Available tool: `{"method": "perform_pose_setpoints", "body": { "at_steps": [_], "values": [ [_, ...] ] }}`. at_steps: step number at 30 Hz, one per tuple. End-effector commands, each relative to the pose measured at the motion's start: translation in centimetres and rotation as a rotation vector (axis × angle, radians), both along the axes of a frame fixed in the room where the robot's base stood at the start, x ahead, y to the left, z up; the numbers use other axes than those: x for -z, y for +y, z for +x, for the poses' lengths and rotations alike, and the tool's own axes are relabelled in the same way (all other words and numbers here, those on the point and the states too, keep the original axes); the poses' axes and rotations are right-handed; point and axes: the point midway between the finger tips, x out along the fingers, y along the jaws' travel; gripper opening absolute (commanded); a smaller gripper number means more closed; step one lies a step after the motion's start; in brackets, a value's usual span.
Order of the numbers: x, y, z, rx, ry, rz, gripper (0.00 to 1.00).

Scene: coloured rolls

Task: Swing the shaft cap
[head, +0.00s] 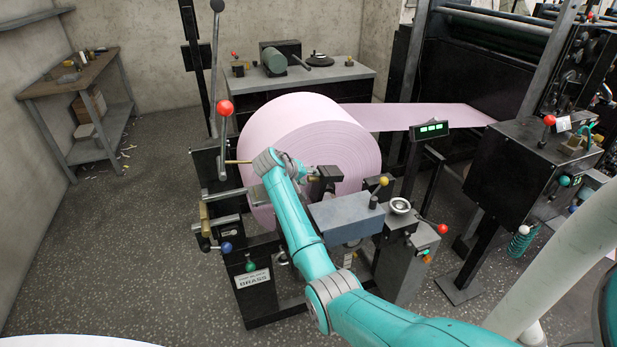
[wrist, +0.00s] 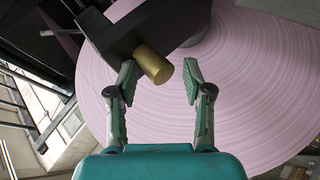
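A pink paper roll (head: 300,125) sits in the stand, and its ringed end face (wrist: 240,80) fills much of the wrist view. A dark block (wrist: 125,30), which looks like the shaft cap, lies across the roll's centre with a short brass knob (wrist: 153,64) sticking out towards me. My gripper (wrist: 160,82) is open, its green-padded fingertips on either side of the knob's end. The knob is nearer the left fingertip; I cannot tell whether they touch. In the head view my gripper (head: 303,173) is at the dark block (head: 328,178), partly hidden by my arm.
A red-knobbed lever (head: 225,108) rises left of the roll. A grey-blue block (head: 345,215) and a control box (head: 408,265) stand right of my arm. A pink web (head: 420,115) runs to the machine at right. Open floor (head: 120,240) lies at left.

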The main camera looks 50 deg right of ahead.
Motion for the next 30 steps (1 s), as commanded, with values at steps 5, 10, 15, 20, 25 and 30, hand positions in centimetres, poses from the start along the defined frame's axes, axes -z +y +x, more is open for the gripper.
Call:
{"method": "perform_pose_setpoints", "body": {
  "at_steps": [5,10,15,20,25,30],
  "values": [
    [1.7,0.4,-0.4,0.000,0.021,0.021,0.52],
    [1.6,0.4,-0.5,0.000,0.020,0.021,0.52],
    [1.1,0.9,-0.4,0.000,0.020,0.020,0.52],
    [-0.6,2.5,-0.3,-0.001,0.015,0.016,0.52],
    [-3.2,5.1,-0.1,-0.003,0.012,0.012,0.52],
    [-5.3,7.3,0.0,-0.003,0.011,0.011,0.52]
  ]
}}
